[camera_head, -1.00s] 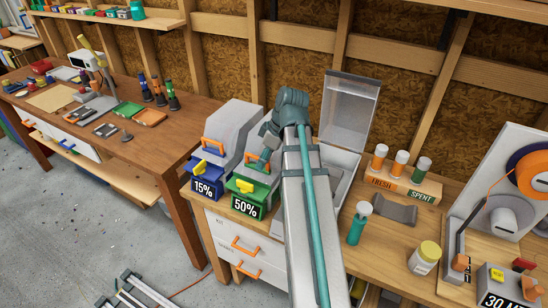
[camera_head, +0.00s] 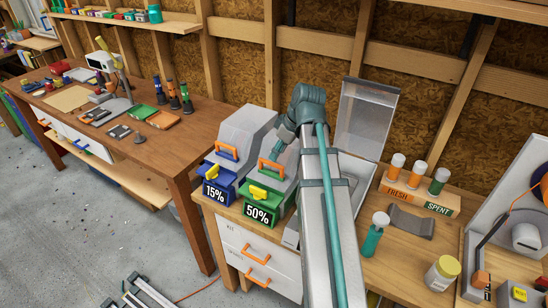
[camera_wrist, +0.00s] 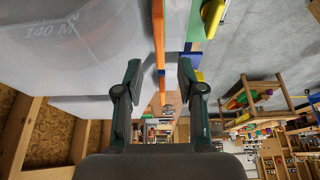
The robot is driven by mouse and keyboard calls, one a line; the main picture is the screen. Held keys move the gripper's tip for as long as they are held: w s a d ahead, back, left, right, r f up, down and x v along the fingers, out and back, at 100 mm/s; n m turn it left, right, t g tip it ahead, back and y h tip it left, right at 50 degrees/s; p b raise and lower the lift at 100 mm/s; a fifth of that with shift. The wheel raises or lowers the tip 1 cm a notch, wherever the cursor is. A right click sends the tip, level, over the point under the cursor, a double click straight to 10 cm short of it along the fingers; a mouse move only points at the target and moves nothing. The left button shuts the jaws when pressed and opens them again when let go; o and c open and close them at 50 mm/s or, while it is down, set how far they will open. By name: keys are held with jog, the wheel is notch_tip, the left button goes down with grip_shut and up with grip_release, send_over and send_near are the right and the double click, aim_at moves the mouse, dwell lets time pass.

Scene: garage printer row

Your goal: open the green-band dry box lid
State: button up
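The green-band dry box (camera_head: 283,206) stands on the bench, with a grey-white lid, a yellow latch (camera_head: 257,191), an orange handle (camera_head: 270,168) and a "50%" label. Its lid appears shut. My gripper (camera_head: 277,154) is at the handle, and the arm hides part of the lid. In the wrist view, my gripper's fingers (camera_wrist: 158,78) are apart, with the orange handle (camera_wrist: 158,42) running between them. I cannot tell whether either finger touches it. The green band (camera_wrist: 196,22) shows at the upper right there.
A blue-band "15%" dry box (camera_head: 226,176) stands close on the left. A tall box with a raised clear lid (camera_head: 366,115) is just right of my arm. A fresh/spent rack (camera_head: 420,195), a teal bottle (camera_head: 372,240) and a jar (camera_head: 441,273) stand farther right.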

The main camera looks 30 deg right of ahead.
aim_at(272, 163)
jog(key=shift+p+x, duration=0.5)
jog(key=shift+x, duration=1.9)
grip_shut()
